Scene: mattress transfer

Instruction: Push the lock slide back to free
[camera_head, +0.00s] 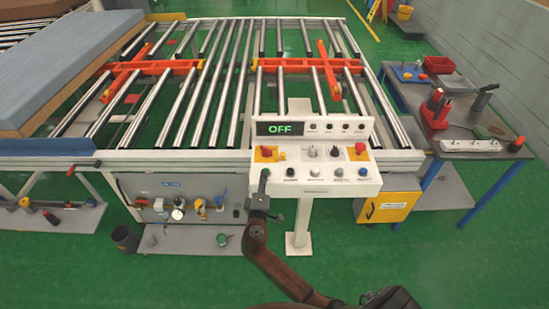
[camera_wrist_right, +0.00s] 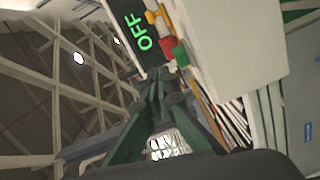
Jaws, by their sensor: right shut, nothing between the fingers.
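The white control console (camera_head: 315,187) stands at the front of the roller table, and its display (camera_head: 287,128) reads OFF in green. The display also shows in the right wrist view (camera_wrist_right: 139,30). A red button on a yellow plate (camera_head: 267,153) sits at the console's left, and a similar one (camera_head: 358,152) at its right. I cannot tell which part is the lock slide. My right gripper (camera_head: 264,176) is shut and empty at the console's front left edge; contact is unclear. Its fingers show in the wrist view (camera_wrist_right: 166,78), close to the console. My left gripper is not in view.
The roller table (camera_head: 200,95) with orange cross pieces lies behind the console. A blue-grey mattress (camera_head: 65,60) is at the left. A tool bench (camera_head: 480,115) stands at the right, and a yellow box (camera_head: 385,207) is below the console's right side. Green floor is open in front.

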